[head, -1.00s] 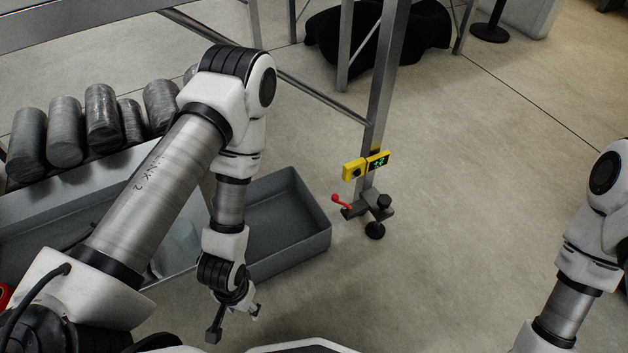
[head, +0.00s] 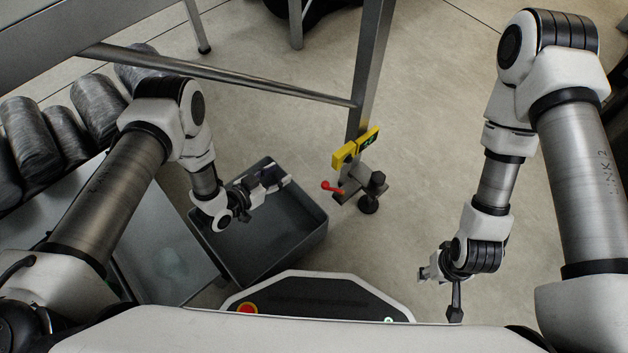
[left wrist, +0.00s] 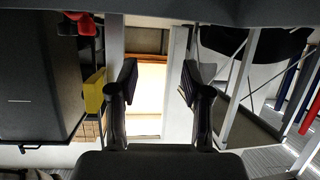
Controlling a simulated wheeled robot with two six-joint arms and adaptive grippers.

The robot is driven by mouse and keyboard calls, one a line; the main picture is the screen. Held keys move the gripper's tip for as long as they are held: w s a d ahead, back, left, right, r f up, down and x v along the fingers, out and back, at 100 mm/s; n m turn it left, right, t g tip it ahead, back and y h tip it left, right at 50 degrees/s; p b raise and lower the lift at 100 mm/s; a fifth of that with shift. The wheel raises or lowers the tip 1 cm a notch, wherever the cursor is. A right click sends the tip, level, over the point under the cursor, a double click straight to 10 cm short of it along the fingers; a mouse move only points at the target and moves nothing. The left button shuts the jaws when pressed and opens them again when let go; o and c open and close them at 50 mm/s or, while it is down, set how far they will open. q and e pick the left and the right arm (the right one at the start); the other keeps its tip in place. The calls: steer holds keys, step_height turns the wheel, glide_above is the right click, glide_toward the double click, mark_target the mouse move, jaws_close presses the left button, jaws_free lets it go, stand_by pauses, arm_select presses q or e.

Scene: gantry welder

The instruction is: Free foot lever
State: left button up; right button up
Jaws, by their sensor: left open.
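The red foot lever (head: 331,187) sticks out to the left from the dark foot assembly (head: 360,188) at the bottom of the metal leg, near the floor. A yellow block (left wrist: 93,92) shows left of the fingers there. My right gripper (head: 438,287) is empty and open, low on the right, away from the lever.
The open grey bin (head: 318,232) stands on the floor left of the foot. Dark cylinders (head: 65,130) lie at the far left. A slanted metal brace (head: 230,75) meets the leg above the yellow box. The floor (head: 440,130) right of the leg is clear.

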mark_target(333, 189)
arm_select(q)
steer(key=s+d+f+m+h, duration=0.3)
steer(key=s+d+f+h, duration=0.1)
steer(key=s+d+h, duration=0.2)
steer(key=b+x, duration=0.2)
steer(key=x, duration=0.5)
steer(key=shift+w, duration=0.35)
steer(key=shift+d+f, duration=0.1)
jaws_close()
steer(key=shift+w+m+g+h+b, duration=0.5)
steer(key=shift+m+g+b, duration=0.35)
steer(key=shift+g+b, duration=0.2)
steer(key=shift+w+m+g+h+b, duration=0.35)
steer(key=shift+m+g+h+b, duration=0.25)
steer(key=shift+m+g+b, duration=0.35)
